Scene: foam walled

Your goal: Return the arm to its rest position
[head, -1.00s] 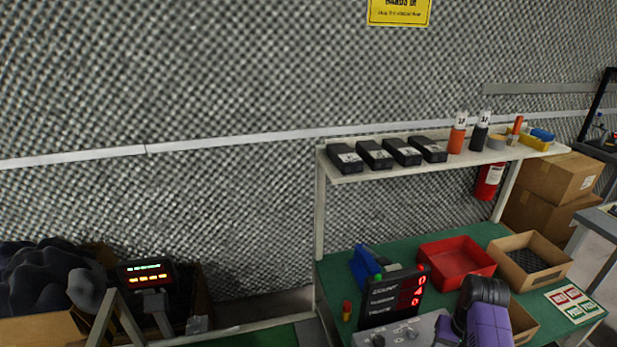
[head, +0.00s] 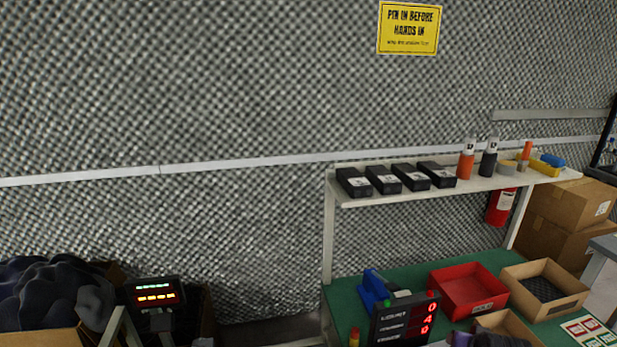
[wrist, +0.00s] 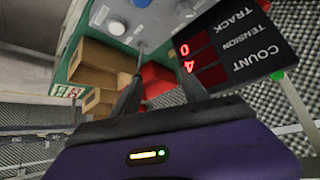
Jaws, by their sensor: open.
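My gripper (wrist: 162,88) shows in the wrist view with its two dark fingers apart and nothing between them. Its purple body fills the bottom of that view. The fingers point toward a grey control box (wrist: 140,22) with knobs, a red bin (wrist: 158,80) and a black counter display (wrist: 235,45). I cannot tell how far off these are. In the head view only a dark and purple bit of my arm shows at the bottom edge, in front of the bench; the fingers are not visible there.
A green bench (head: 345,298) carries a red bin (head: 468,289), a cardboard tray (head: 545,290) and the counter display (head: 403,320). A white shelf (head: 455,187) above holds black boxes and bottles. A foam wall (head: 200,90) stands behind. A dark heap (head: 50,285) lies at left.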

